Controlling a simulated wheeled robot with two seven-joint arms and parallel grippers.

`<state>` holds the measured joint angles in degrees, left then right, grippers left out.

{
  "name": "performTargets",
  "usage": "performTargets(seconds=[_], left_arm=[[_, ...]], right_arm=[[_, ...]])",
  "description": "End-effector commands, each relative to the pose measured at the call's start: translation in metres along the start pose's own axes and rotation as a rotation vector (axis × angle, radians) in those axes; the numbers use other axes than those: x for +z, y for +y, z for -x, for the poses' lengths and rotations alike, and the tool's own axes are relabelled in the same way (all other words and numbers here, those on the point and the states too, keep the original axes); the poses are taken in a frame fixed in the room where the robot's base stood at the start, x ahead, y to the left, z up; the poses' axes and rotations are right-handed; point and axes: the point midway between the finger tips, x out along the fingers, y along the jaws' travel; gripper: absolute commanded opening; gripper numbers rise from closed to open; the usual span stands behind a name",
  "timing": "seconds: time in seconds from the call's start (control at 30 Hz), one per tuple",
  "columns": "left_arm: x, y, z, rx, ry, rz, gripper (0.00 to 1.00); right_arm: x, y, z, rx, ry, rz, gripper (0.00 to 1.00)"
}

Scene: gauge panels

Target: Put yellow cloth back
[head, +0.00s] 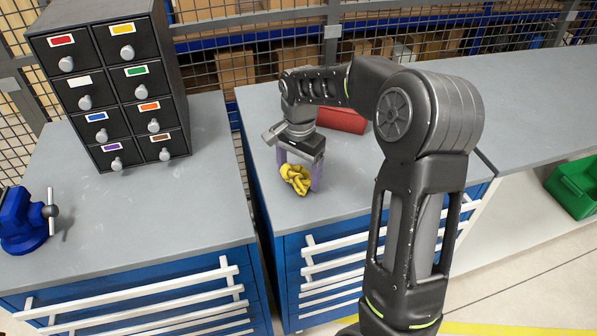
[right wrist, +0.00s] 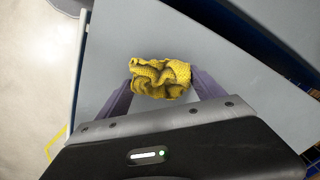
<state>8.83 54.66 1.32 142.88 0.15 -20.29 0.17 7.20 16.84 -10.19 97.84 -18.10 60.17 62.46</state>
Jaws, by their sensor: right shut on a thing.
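A crumpled yellow cloth (head: 297,178) is at the left part of the right grey worktop (head: 345,195). My right gripper (head: 312,182) points down over this worktop and is shut on the cloth, with its purple fingers on either side. In the right wrist view, the cloth (right wrist: 160,77) sits between the two fingertips (right wrist: 161,88), with grey worktop behind it. I cannot tell whether the cloth still touches the worktop. My left gripper is in neither view.
A red box (head: 342,120) stands behind my right gripper. A black cabinet (head: 110,85) of small drawers with coloured labels and a blue vise (head: 22,220) stand on the left worktop (head: 150,215). A gap separates the worktops. A green bin (head: 575,185) is far right.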

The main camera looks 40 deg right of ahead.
Motion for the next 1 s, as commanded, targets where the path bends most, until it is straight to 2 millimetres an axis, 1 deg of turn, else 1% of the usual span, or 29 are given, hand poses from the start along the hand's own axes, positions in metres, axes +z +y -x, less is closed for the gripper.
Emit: performTargets(seconds=[0.1, 0.3, 0.43, 0.47, 0.7, 1.0], left_arm=[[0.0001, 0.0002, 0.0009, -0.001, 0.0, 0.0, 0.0], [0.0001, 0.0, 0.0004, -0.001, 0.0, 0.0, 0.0], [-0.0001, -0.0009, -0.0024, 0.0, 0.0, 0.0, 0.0], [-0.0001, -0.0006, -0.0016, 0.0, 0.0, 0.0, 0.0], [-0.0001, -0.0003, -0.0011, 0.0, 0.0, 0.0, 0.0], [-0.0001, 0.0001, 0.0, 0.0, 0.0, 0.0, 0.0]], right_arm=[[-0.0001, 0.0004, -0.0058, 0.0, 0.0, -0.001, 0.4], [-0.0001, 0.0002, -0.0057, -0.001, 0.0, 0.0, 0.4], [0.0, 0.0003, -0.0099, 0.0, 0.0, 0.0, 0.4], [0.0, 0.0002, -0.009, -0.001, 0.0, 0.0, 0.79], [0.0, 0.0002, -0.0085, 0.0, 0.0, 0.0, 0.99], [0.0, 0.0002, -0.0067, -0.001, 0.0, 0.0, 1.0]])
